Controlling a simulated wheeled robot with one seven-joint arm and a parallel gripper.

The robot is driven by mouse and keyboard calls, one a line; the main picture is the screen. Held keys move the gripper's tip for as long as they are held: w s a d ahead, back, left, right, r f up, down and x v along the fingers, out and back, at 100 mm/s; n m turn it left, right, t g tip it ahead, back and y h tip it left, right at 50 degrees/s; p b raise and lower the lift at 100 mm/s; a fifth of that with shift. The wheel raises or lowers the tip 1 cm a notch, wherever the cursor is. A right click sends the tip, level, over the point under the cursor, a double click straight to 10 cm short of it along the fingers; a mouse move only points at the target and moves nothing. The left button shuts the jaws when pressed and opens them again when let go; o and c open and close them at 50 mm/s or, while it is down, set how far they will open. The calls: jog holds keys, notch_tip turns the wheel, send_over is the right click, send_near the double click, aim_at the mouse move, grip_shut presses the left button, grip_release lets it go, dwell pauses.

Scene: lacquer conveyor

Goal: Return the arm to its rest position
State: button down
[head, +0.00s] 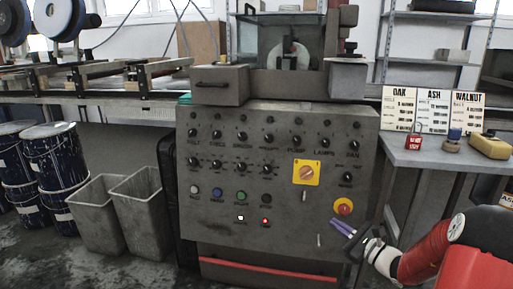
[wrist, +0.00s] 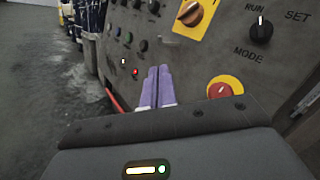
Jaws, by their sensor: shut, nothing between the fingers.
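My gripper (head: 344,229) is in front of the lower right of the grey control panel (head: 222,221), just left of and below the red emergency button (head: 343,207). Its purple fingers are together with nothing between them, and they also show in the wrist view (wrist: 156,88). My arm reaches in from the lower right. In the wrist view, the red button (wrist: 224,88) on its yellow base is partly hidden behind my gripper's housing. I cannot tell whether the fingertips touch the panel.
The panel carries several knobs, a yellow rotary switch (head: 306,172), coloured buttons and a lit red lamp (head: 265,221). A table (head: 440,156) at right holds a red padlock (head: 414,142) and species signs. Grey bins (head: 136,212) and blue drums (head: 55,160) stand left.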

jog(key=s+a+r+n+g, duration=0.2)
jog(key=s+a+n+g, duration=0.5)
jog(key=a, duration=0.3)
jog(key=s+a+r+n+g, duration=0.3)
jog(key=s+a+n+g, duration=0.2)
jog(key=s+a+n, duration=0.3)
jog(key=s+d+r+n+t+h, duration=0.1)
jog(key=s+n+h, duration=0.3)
jog(key=s, duration=0.4)
jog(key=s+d+r+n+h, duration=0.2)
jog(key=s+n+h, duration=0.3)
jog(key=s, duration=0.4)
jog(key=shift+d+r+t+h, duration=0.25)
jog(key=shift+d+t+h, duration=0.2)
jog(key=shift+h, duration=0.35)
